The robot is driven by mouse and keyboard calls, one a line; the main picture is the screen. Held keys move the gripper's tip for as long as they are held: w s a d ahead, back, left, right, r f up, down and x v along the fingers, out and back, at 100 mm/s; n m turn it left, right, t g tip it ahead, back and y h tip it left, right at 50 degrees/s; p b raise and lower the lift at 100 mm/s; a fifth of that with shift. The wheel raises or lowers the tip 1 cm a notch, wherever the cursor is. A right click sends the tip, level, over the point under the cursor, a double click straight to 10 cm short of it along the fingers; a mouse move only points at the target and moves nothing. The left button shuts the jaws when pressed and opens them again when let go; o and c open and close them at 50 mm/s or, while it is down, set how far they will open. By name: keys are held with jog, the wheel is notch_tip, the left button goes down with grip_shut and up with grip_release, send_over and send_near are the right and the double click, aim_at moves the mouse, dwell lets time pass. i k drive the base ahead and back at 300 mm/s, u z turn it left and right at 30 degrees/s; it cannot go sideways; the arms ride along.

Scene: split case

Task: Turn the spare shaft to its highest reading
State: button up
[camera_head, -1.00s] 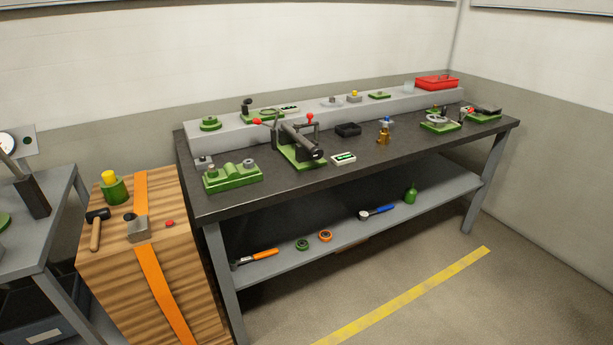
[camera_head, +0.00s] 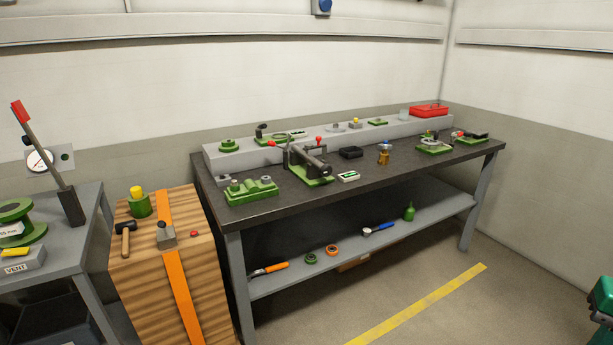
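I cannot tell for sure which part is the spare shaft. A dark cylinder with red-knobbed handles (camera_head: 309,166) lies on a green base near the left half of the dark-topped bench (camera_head: 400,167). To its left, a green fixture with raised blocks (camera_head: 250,191) stands at the bench's front left. A small white-and-green display (camera_head: 348,176) lies just right of the cylinder's base; its reading is too small to make out. A round white dial (camera_head: 40,160) is on the left wall, with its marks unreadable.
A grey raised ledge (camera_head: 230,159) runs along the bench's back, carrying small parts and a red tray (camera_head: 429,110). A wooden block (camera_head: 190,272) with an orange strap and a grey side table (camera_head: 83,224) stand left. Floor is open in front, with a yellow stripe (camera_head: 420,305).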

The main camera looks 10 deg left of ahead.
aim_at(326, 170)
jog(key=u, duration=0.05)
jog(key=i, duration=1)
jog(key=z, duration=0.05)
